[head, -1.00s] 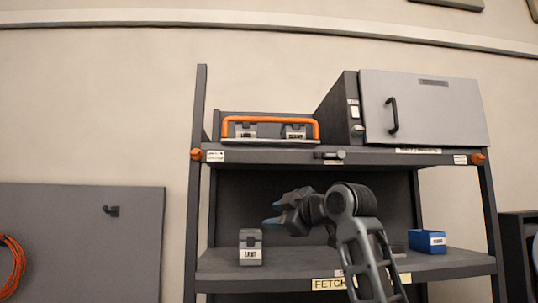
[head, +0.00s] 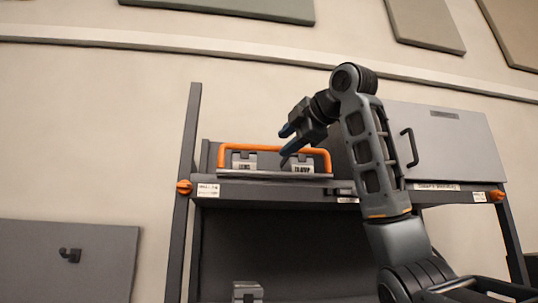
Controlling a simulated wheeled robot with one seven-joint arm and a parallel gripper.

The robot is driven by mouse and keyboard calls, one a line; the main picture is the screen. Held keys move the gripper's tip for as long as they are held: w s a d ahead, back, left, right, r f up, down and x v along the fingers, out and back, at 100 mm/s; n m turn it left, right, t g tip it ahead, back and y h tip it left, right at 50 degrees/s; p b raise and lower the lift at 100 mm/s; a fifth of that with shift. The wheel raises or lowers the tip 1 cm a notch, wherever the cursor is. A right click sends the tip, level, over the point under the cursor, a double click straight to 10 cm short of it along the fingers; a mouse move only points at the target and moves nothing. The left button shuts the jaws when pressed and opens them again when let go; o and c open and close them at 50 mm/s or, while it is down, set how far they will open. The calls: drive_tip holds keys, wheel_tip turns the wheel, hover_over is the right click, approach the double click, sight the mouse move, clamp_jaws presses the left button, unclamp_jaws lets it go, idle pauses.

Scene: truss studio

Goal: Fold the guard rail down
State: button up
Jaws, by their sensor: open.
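The guard rail (head: 272,149) is an orange bar standing upright along the front of the upper shelf, left of the cabinet. Two grey labelled cases sit behind it, a left case (head: 244,162) and a right case (head: 299,165). My gripper (head: 286,143) is open, with its blue-tipped fingers pointing left and down. In the picture it overlaps the right part of the rail; I cannot tell whether it touches the rail. Nothing shows between the fingers. My arm hides part of the shelf right of the rail.
A grey cabinet (head: 447,145) with a black handle stands on the upper shelf (head: 260,190) at right. Orange knobs sit at the left (head: 184,187) and right (head: 496,196) shelf ends. Another grey case (head: 247,291) stands below.

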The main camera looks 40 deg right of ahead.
sight(280, 147)
drive_tip(key=p+x, duration=0.1)
drive_tip(key=x, duration=0.5)
drive_tip(key=shift+w+f+p, duration=0.1)
drive_tip(key=shift+w+p, duration=0.2)
drive_tip(key=shift+p, duration=0.1)
drive_tip(key=shift+c, duration=0.2)
clamp_jaws()
